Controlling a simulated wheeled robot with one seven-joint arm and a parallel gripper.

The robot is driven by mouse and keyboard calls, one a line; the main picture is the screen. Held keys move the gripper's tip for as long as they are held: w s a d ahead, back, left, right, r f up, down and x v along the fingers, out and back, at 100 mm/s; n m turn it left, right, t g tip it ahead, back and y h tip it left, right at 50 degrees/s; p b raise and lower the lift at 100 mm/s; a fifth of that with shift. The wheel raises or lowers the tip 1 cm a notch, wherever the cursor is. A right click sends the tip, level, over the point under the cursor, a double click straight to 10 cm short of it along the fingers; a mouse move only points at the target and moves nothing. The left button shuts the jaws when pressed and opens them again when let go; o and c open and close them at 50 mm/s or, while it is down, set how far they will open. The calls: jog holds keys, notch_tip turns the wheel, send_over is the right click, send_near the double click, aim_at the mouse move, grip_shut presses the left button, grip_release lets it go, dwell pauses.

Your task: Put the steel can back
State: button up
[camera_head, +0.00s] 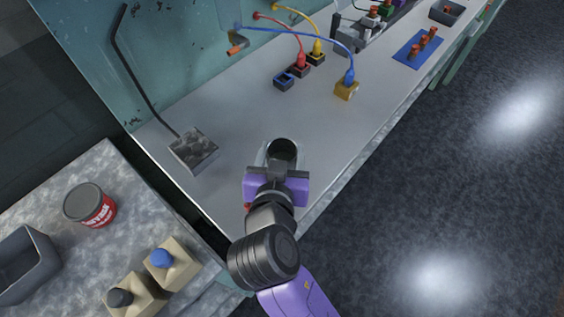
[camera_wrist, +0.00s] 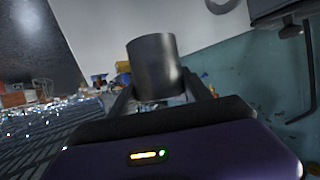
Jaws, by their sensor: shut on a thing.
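The steel can (camera_wrist: 153,62) is a plain grey metal cylinder in the wrist view, held between the two fingers of my gripper (camera_wrist: 160,94). In the head view the can (camera_head: 282,153) shows its dark open mouth just past my gripper (camera_head: 279,172), over the near part of the white bench. My gripper is shut on the can. A pale curved outline shows beside the can on its left. I cannot tell whether the can's base touches the bench, since my gripper and arm hide its lower side.
A grey block with a bent black rod (camera_head: 193,150) stands left of the can. Plugs with coloured cables (camera_head: 346,89) and a blue mat (camera_head: 419,48) lie farther along the bench. A red-labelled can (camera_head: 90,205) and a grey bin (camera_head: 27,262) stand on the stone table. Bench around the can is clear.

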jog(key=shift+f, duration=2.3)
jog(key=shift+f, duration=0.1)
jog(key=o, duration=1.6)
jog(key=shift+o, duration=0.3)
jog(key=shift+r, duration=0.2)
jog(key=b+v, duration=0.1)
jog(key=v, duration=1.1)
